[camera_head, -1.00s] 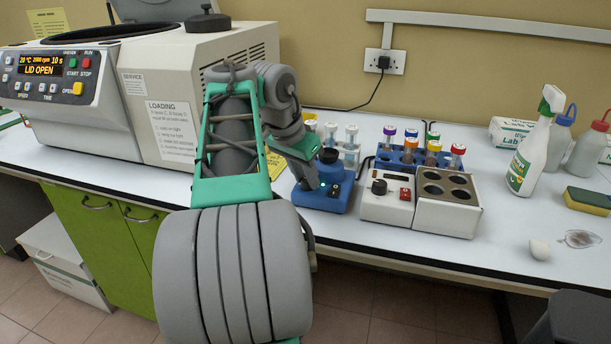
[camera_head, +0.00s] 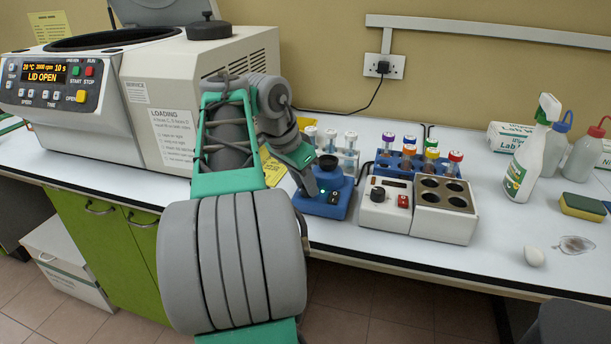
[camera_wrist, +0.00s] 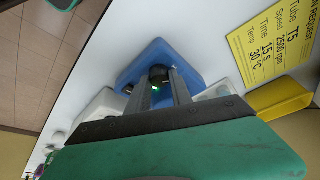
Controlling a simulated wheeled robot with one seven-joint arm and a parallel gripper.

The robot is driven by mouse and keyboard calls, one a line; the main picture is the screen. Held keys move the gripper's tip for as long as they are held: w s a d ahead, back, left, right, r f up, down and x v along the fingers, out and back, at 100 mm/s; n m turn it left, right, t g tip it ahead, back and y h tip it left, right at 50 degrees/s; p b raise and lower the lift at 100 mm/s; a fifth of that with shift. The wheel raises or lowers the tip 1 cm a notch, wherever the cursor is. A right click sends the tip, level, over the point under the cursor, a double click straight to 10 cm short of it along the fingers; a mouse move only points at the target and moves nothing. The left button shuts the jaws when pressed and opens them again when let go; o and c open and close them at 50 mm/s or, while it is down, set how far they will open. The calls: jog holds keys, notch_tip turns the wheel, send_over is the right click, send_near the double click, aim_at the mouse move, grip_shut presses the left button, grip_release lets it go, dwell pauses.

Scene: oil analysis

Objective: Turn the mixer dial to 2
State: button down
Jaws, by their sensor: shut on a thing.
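The mixer (camera_head: 340,207) is a small blue unit with a black top, on the bench in the middle of the head view. It also shows in the wrist view (camera_wrist: 150,58). My gripper (camera_wrist: 160,78) reaches down over the mixer, its two fingers shut on a small dark round part, which I take for the mixer dial (camera_wrist: 159,71). A green light glows beside the fingertips. The fingers partly hide the dial, and its number cannot be read. In the head view my gripper (camera_head: 311,187) is at the mixer's left front, and the dial is hidden there.
A white block heater (camera_head: 443,224) with a black knob stands close at the mixer's right, with racks of capped tubes (camera_head: 420,160) behind. A large centrifuge (camera_head: 160,85) with its lid open stands left. A yellow card (camera_wrist: 277,50) lies near the mixer.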

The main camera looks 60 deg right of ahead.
jog(key=m+p, duration=0.1)
jog(key=p, duration=0.1)
jog(key=m+g+y+p, duration=0.1)
jog(key=m+p, duration=0.3)
jog(key=shift+w+d+r+g+p, duration=0.1)
jog(key=shift+w+r+g+p, duration=0.05)
jog(key=shift+r+g+p, duration=0.2)
jog(key=m+y+p, duration=0.1)
jog(key=m+p, duration=0.1)
jog(key=shift+f+m, duration=0.1)
jog(key=shift+m, duration=0.3)
jog(key=shift+d+f+m+g+y+p, duration=0.15)
jog(key=shift+m+g+y+p, duration=0.3)
jog(key=shift+m+p, duration=0.65)
jog(key=shift+f, duration=0.1)
jog(key=c, duration=1.2)
grip_release()
jog(key=shift+o, duration=0.2)
